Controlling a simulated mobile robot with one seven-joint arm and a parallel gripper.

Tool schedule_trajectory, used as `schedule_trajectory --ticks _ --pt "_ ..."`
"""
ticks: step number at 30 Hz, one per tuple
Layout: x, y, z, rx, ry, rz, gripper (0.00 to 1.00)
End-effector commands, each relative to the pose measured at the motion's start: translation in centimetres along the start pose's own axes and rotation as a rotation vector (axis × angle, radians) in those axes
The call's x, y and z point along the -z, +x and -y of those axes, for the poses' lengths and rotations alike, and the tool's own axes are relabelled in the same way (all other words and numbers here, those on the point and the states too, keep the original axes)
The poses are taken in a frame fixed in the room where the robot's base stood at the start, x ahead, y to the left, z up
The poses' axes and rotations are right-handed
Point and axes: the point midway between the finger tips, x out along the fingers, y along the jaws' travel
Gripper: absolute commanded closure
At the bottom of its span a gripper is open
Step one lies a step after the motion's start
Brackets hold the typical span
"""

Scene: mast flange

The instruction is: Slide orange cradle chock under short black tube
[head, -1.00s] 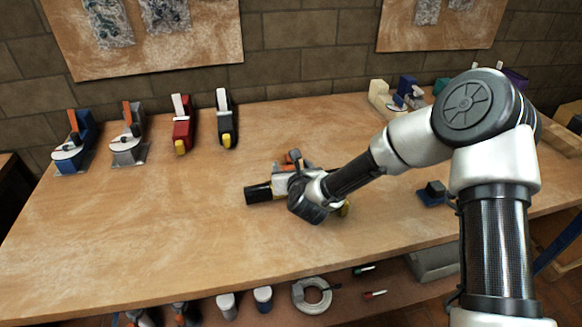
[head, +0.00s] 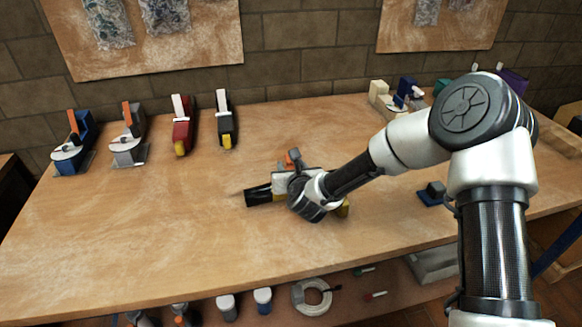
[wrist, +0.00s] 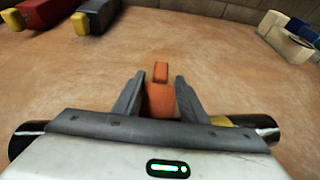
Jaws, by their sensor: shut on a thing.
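The orange cradle chock (wrist: 160,98) sits between my gripper's (wrist: 160,88) two grey fingers in the wrist view, and the fingers are shut on it. In the head view, a bit of orange (head: 293,157) shows just behind my gripper (head: 295,178). A black tube (head: 259,195) lies crosswise at my gripper, its left end showing in the head view. In the wrist view, black ends show left (wrist: 28,134) and right (wrist: 262,127) of my gripper body, which hides the middle. I cannot tell whether the chock touches the tube.
Yellow pieces (head: 342,209) show beside my wrist. Blue, grey, red and black tool-like items (head: 181,130) stand along the back left. A small dark block on a blue base (head: 433,193) is at the right. The table's left and front are clear.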

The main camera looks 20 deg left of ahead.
Motion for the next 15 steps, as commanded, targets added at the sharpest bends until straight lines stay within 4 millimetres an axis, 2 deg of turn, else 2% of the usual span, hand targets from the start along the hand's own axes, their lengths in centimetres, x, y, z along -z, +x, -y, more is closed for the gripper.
schedule_trajectory --ticks 10,11,14,15 --pt "-0.07 -0.18 0.02 0.0 0.0 0.002 0.86" --pt "-0.07 -0.18 0.02 0.0 0.0 0.002 0.56" --pt "-0.07 -0.18 0.03 0.0 0.0 0.002 0.4" --pt "-0.06 -0.18 0.03 0.0 0.0 0.002 0.4"
